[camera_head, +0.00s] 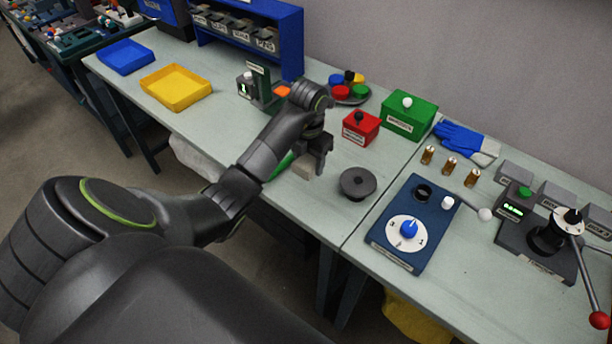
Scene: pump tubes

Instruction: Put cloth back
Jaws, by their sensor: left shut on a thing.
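My left arm reaches in from the lower left over the bench. My left gripper (316,164) points down near the bench's front edge, left of a dark round disc. My right gripper is not in view.
A dark round disc (357,183), a red box (361,127) and a green box (408,116) stand near the gripper. A blue dial panel (393,252) and blue gloves (460,139) lie right. Yellow (163,94) and blue (126,62) trays sit left.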

